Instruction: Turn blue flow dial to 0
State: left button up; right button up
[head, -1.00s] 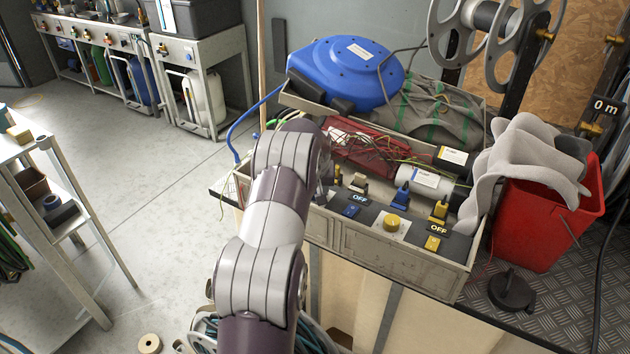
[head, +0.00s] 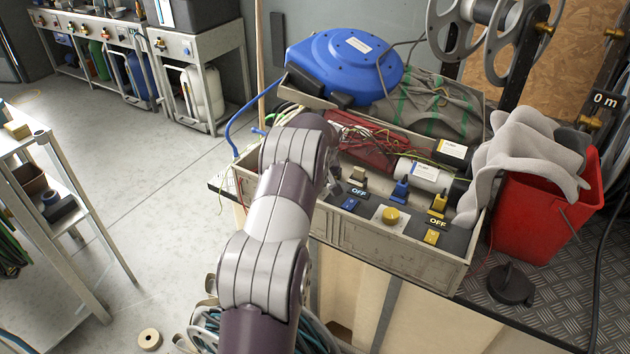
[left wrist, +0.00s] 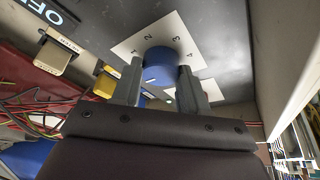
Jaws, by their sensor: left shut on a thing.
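The blue flow dial (left wrist: 158,66) is in the left wrist view, on a white square plate (left wrist: 130,45) with printed digits; 2, 3 and 4 are legible. A short pale mark shows on the dial's near face. My left gripper (left wrist: 160,72) has one finger on each side of the dial and is shut on it. In the head view my left arm hides the dial and most of the gripper. My right gripper is in neither current view.
A yellow dial (head: 390,215) sits on the same panel, beside blue and yellow switches with OFF labels. Red and yellow wires (left wrist: 35,105) lie near the gripper. A blue hose reel (head: 345,68) and red bucket (head: 540,215) stand around the grey box (head: 400,258).

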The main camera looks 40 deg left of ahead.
pick_arm(q)
jog(key=o, duration=1.1)
jog(key=shift+c, duration=0.2)
jog(key=shift+r, duration=0.1)
jog(key=v, duration=1.2)
jog(key=shift+r+p, duration=0.25)
jog(key=shift+p, duration=0.15)
